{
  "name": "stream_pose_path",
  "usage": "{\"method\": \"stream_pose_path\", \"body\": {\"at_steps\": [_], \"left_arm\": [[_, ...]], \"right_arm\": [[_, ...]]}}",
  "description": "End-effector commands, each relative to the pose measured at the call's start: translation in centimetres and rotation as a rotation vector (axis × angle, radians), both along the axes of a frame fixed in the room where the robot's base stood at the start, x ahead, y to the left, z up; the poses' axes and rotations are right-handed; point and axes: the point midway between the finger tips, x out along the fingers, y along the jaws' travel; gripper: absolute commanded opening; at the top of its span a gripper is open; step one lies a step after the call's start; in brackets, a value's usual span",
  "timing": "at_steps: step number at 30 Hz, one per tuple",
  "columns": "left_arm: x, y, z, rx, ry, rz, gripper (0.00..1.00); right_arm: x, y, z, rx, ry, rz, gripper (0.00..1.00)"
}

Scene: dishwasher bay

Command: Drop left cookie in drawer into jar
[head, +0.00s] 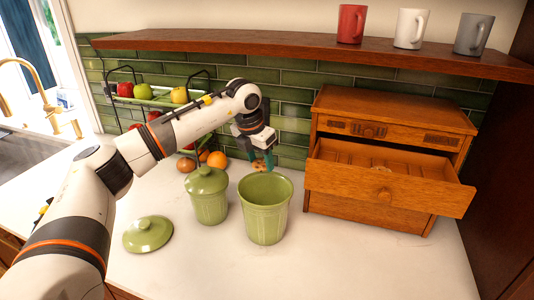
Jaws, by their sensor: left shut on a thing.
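My left gripper (262,159) points down and is shut on a small brown cookie (259,167). It is just above and behind the far rim of the open green jar (265,217) in the picture. I cannot tell whether the cookie is over the jar's mouth. The jar stands upright on the counter without a lid, and its bottom is hidden. The wooden drawer (385,190) is pulled out of its cabinet, and another cookie (382,169) shows in it, partly hidden by the drawer front. My right gripper is not in view.
A smaller lidded green jar (208,197) stands left of the open jar, and a loose green lid (148,235) lies on the counter (330,260). A fruit rack (160,101) stands behind my arm. Mugs stand on the shelf (300,49) above. The front counter is clear.

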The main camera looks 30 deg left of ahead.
Motion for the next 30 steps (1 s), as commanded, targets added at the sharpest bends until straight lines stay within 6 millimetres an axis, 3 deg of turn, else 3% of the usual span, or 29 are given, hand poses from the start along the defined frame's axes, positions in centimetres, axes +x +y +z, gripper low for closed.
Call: {"method": "stream_pose_path", "body": {"at_steps": [7, 15, 19, 30], "left_arm": [[0.1, 0.4, -1.4, 0.001, 0.000, -0.003, 0.46], [0.0, 0.4, -4.5, 0.001, 0.001, -0.002, 0.46], [0.0, 0.4, -5.8, 0.001, 0.001, -0.002, 0.46], [0.0, 0.4, -6.2, 0.000, -0.001, -0.002, 0.46]], "right_arm": [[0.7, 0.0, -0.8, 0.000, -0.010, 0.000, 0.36], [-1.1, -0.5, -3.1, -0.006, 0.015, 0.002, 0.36], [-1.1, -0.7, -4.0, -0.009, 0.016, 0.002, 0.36], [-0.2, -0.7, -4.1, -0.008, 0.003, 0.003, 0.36]]}}
